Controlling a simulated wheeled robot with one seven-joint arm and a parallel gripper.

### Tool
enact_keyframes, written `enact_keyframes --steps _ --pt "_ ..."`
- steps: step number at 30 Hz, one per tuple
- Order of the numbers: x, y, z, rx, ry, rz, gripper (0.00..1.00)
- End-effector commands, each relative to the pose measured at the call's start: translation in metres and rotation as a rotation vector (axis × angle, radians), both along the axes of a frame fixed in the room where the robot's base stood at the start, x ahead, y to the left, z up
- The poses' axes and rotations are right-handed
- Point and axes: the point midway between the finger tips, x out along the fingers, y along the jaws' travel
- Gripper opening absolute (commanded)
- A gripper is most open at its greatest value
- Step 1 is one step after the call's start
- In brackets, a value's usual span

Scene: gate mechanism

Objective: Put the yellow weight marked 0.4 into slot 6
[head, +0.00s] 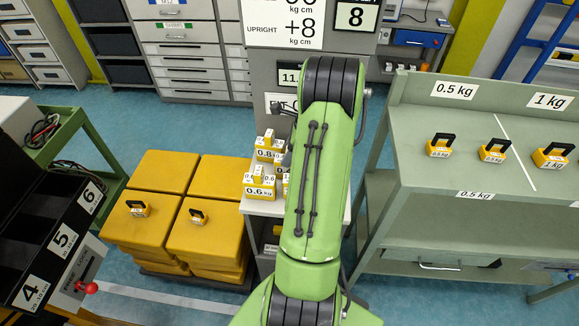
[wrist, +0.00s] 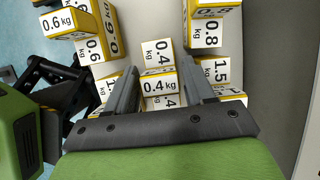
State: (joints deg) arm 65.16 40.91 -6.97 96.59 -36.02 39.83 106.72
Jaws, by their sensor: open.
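The yellow weight marked 0.4 (wrist: 158,72) stands on a light surface, with white 0.4 kg labels on its faces. In the wrist view my gripper (wrist: 159,66) is open, with one dark finger on each side of this weight. Gaps show between the fingers and its upper part; I cannot tell its height over the weight. In the head view my green arm hides most of the gripper and this weight. Slot 6 (head: 89,197) is the farthest labelled slot of the black sloping rack at the left; its inside is dark.
Weights marked 0.6 (head: 259,187) and 0.8 (head: 270,148) stand close by on the grey stand (head: 262,208). A 1.5 kg weight (wrist: 214,70) is right of the fingers. Yellow stacked blocks (head: 165,172) lie between stand and rack. A green bench (head: 430,190) is at the right.

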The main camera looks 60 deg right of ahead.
Motion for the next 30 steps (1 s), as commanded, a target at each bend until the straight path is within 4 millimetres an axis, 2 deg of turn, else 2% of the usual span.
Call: enact_keyframes --steps 1,11,23,26,30 --pt "0.000 0.000 0.001 0.000 0.000 0.000 0.50" --pt "0.000 0.000 0.001 0.000 0.000 0.001 0.00" --pt "0.000 0.000 0.004 -0.002 -0.002 0.001 0.00" --pt "0.001 -0.001 0.020 -0.006 -0.005 0.002 0.00" --pt "0.000 -0.001 0.057 -0.007 -0.005 0.001 0.00"
